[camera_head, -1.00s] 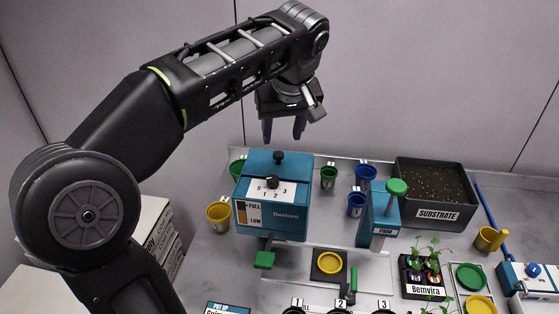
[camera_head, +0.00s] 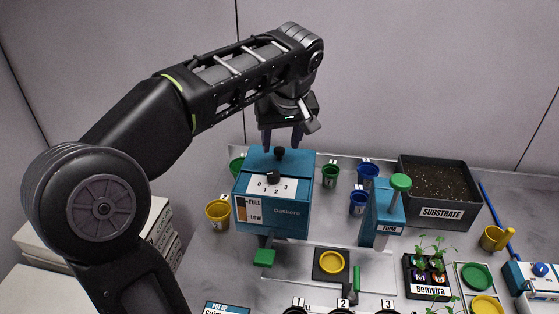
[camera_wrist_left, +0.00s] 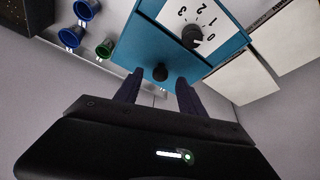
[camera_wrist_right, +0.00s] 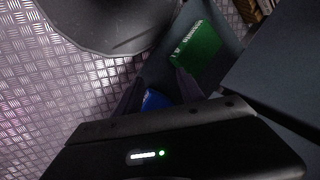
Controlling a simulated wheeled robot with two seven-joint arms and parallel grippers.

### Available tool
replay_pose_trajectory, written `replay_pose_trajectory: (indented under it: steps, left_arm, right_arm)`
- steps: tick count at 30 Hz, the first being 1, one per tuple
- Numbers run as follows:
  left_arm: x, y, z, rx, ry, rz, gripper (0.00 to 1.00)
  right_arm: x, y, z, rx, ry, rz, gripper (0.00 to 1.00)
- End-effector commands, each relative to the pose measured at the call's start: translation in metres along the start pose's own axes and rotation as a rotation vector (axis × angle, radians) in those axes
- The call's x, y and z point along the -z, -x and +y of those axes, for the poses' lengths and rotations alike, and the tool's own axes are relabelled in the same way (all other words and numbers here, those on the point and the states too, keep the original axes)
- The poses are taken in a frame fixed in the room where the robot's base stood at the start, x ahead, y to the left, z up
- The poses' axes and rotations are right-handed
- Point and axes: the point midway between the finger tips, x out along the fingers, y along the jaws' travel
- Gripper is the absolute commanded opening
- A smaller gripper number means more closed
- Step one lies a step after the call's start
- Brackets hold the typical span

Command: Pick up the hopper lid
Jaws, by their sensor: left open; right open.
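The hopper is a blue box (camera_head: 280,220) with a dial marked 0 to 3 and a FULL/LOW gauge. Its blue lid (camera_head: 262,159) is on top, with a small round black knob (camera_head: 279,153). My left gripper (camera_head: 282,141) is open, pointing down, with its fingers just above and around the lid knob in the head view. In the left wrist view, the knob (camera_wrist_left: 160,72) shows between the open fingertips (camera_wrist_left: 158,82), with the lid (camera_wrist_left: 146,48) beyond. Contact is not visible. My right gripper (camera_wrist_right: 157,88) is open and shows only in its own wrist view.
Green, blue and yellow cups stand around the hopper. A blue FIRM press (camera_head: 383,217) and a SUBSTRATE bin (camera_head: 438,221) are to its right. A yellow disc (camera_head: 332,262) lies in front. The right wrist view shows patterned metal floor (camera_wrist_right: 60,90) and a green object (camera_wrist_right: 195,55).

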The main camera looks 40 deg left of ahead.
Motion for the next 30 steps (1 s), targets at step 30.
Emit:
replay_pose_trajectory:
  steps: [30]
  left_arm:
    - [0.001,-0.022,0.000,-0.001,0.000,0.001,0.30]
  right_arm:
    - [0.000,0.005,-0.001,-0.002,-0.001,-0.002,0.46]
